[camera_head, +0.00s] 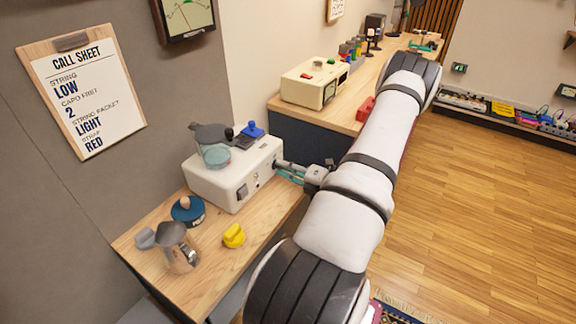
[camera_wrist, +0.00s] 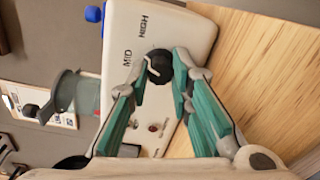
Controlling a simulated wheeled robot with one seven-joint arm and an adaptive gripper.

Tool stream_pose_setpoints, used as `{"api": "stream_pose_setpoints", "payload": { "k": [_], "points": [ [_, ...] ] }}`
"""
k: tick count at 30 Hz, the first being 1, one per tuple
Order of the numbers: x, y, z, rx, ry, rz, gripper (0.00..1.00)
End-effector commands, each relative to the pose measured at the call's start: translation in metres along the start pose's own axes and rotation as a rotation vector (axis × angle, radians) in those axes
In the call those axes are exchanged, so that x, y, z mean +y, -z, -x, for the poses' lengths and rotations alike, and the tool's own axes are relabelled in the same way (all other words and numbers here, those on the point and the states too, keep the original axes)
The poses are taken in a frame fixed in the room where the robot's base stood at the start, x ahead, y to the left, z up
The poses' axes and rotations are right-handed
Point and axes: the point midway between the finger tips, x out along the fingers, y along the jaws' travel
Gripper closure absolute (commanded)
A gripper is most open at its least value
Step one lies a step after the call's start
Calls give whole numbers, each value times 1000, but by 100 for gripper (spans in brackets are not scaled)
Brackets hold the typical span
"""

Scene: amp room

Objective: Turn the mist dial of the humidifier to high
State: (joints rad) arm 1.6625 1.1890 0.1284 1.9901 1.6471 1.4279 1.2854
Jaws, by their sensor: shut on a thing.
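The humidifier (camera_head: 222,187) is a white box on the near wooden bench, with a clear teal-tinted vessel on top. In the wrist view its white front panel (camera_wrist: 185,38) carries the words MID and HIGH. The black mist dial (camera_wrist: 158,66) sits beside these words; a pale mark shows on its MID side, but its exact setting is hard to read. My gripper (camera_wrist: 163,80) has its two teal-padded fingers closed around the dial. In the head view my gripper (camera_head: 281,171) reaches the panel from the right, and the dial is hidden.
A yellow object (camera_head: 234,236), a dark blue round item (camera_head: 188,210) and a metal jug (camera_head: 178,248) stand on the near bench. A cream box (camera_head: 312,82) and a red item (camera_head: 366,109) are on the far bench. The wooden floor to the right is open.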

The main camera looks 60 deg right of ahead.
Motion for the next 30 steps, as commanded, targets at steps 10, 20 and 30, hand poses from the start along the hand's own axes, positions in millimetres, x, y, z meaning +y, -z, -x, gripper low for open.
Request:
{"api": "stream_pose_setpoints", "payload": {
  "k": [10,20,30],
  "points": [
    [0,-1,1,7,0,-320,100],
    [-1,-1,1,13,-1,-553,100],
    [-2,-2,0,15,-1,-661,100]
  ]
}}
